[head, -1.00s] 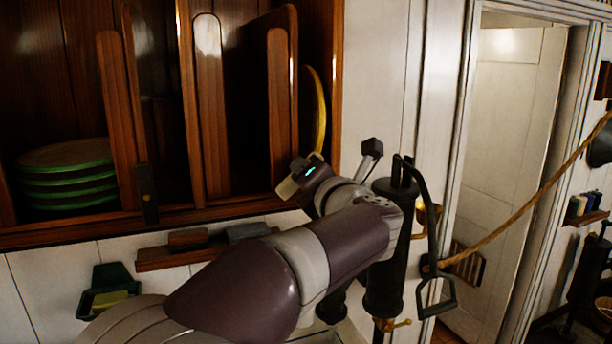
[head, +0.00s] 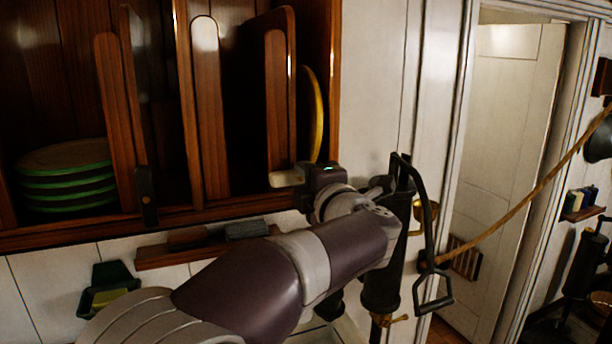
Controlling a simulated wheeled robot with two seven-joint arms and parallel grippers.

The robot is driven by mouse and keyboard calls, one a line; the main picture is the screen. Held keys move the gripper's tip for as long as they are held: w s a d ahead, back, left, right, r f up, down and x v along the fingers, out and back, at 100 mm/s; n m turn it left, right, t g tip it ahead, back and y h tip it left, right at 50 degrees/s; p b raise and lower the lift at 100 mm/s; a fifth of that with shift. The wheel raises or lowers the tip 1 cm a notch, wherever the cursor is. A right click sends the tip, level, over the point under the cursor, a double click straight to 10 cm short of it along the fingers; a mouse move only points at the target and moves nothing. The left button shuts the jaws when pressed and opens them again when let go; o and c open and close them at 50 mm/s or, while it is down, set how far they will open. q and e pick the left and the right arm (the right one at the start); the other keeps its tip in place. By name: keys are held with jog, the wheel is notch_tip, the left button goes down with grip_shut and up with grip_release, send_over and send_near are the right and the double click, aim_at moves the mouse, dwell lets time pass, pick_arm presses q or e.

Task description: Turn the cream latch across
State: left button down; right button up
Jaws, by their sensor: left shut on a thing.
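The cream latch (head: 283,179) shows as a short pale bar at the lower front of the plate rack, near its right end. It lies about level, pointing left out of my left gripper. My left gripper (head: 307,177) is shut on the latch, and the gripper hides the latch's right part. My left arm reaches up to it from the lower left, with the wrist bent. My right gripper is not in view.
The wooden rack (head: 210,110) holds green-rimmed plates (head: 66,180) at left and a yellow plate (head: 314,115) behind the gripper. A dark latch (head: 147,195) hangs upright on its front. A black hand pump (head: 385,270) stands close right of my wrist. A rope (head: 520,215) spans the doorway.

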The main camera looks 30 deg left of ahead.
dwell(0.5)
pick_arm(q)
jog(key=c, duration=0.9)
grip_release()
jog(key=b+v, duration=0.5)
jog(key=v, duration=0.7)
jog(key=shift+s+d+b, duration=0.2)
jog(key=shift+d+b, duration=0.05)
jog(key=shift+b, duration=0.1)
